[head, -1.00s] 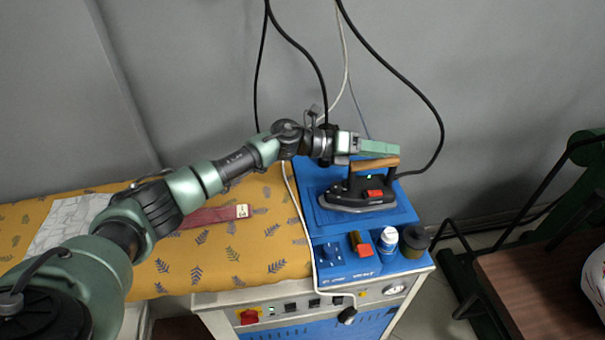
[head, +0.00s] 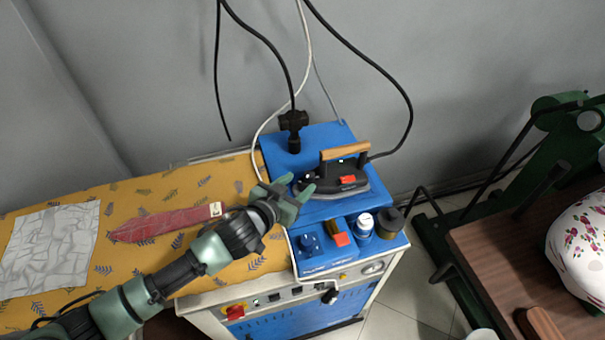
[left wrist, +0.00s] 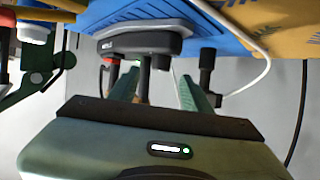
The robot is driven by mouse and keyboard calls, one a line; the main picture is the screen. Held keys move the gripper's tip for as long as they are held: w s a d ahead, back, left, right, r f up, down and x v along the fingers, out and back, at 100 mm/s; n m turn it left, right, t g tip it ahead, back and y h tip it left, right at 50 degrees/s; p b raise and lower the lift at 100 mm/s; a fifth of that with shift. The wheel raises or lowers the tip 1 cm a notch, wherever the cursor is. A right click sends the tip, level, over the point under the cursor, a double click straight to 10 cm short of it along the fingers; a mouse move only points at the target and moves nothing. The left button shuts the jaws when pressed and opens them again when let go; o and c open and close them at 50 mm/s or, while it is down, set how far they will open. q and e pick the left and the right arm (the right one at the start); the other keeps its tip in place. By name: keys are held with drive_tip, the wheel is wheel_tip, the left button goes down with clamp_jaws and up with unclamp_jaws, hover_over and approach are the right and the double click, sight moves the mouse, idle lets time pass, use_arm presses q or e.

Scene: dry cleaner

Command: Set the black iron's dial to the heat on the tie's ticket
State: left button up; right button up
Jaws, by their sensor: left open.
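The iron (head: 326,184) sits on the blue stand (head: 325,212), with a dark body, wooden handle and red button. In the left wrist view it appears upside down (left wrist: 140,45). I cannot make out its dial. The dark red tie (head: 160,225) lies flat on the yellow board, with a small pale ticket (head: 215,209) at its right end; the ticket's marks are too small to read. My left gripper (head: 299,185) is open and empty just left of the iron; its fingers (left wrist: 160,76) point toward it in the left wrist view. My right gripper is out of view.
A black post (head: 294,130) rises behind the iron, with hanging cables nearby. A grey-white cloth (head: 50,248) lies at the board's left.

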sight(307, 177)
use_arm(q)
drive_tip(key=x, duration=0.5)
drive_tip(key=shift+w+d+p, duration=0.1)
drive_tip(key=shift+p, duration=0.2)
clamp_jaws()
